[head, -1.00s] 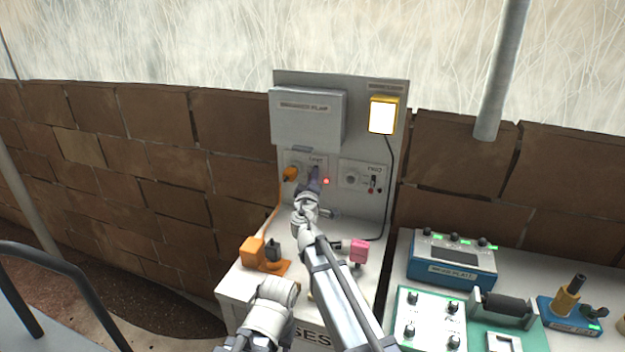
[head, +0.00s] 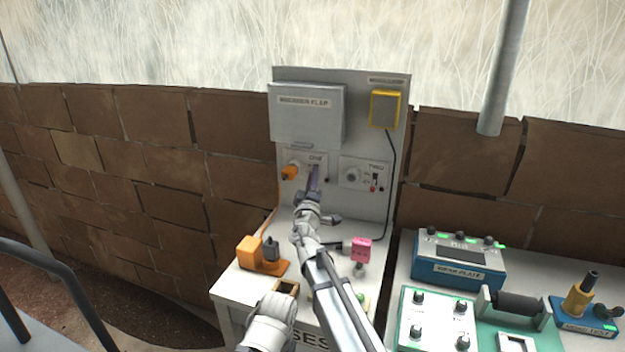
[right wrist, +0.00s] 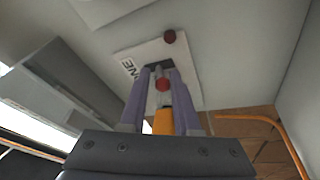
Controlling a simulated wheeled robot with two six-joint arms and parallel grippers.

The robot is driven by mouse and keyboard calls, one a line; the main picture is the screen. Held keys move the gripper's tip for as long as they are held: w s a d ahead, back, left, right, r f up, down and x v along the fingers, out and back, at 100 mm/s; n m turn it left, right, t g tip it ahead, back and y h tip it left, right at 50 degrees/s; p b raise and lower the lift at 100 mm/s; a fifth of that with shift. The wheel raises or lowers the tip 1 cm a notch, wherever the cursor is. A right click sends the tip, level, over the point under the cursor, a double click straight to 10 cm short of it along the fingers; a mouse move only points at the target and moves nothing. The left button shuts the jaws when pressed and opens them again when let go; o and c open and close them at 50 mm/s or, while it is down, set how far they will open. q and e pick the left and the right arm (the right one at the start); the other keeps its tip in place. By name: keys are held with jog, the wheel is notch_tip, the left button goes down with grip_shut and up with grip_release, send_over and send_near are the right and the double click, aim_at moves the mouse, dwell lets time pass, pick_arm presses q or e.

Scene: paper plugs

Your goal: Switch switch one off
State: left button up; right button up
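Switch one is on the plate marked ONE (head: 318,158) at the lower left of the grey panel. My right gripper (head: 314,174) is at this plate and hides most of the switch in the head view. In the right wrist view its two purple fingers (right wrist: 160,88) stand apart, one on each side of the red-tipped switch lever (right wrist: 162,84). I cannot tell whether they touch it. The yellow-framed lamp (head: 385,109) at the panel's top right is dark. My left gripper does not show.
An orange plug (head: 289,173) sits left of switch one and also shows in the right wrist view (right wrist: 164,121). Switch two (head: 374,181) is to the right, and the breaker flap (head: 306,113) is above. An orange block (head: 250,250) and a pink plug (head: 361,249) stand on the bench below.

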jog(key=o, duration=0.3)
jog(key=b+v, duration=0.2)
jog(key=v, duration=0.5)
jog(key=shift+s, duration=0.4)
jog(key=shift+a+f, duration=0.15)
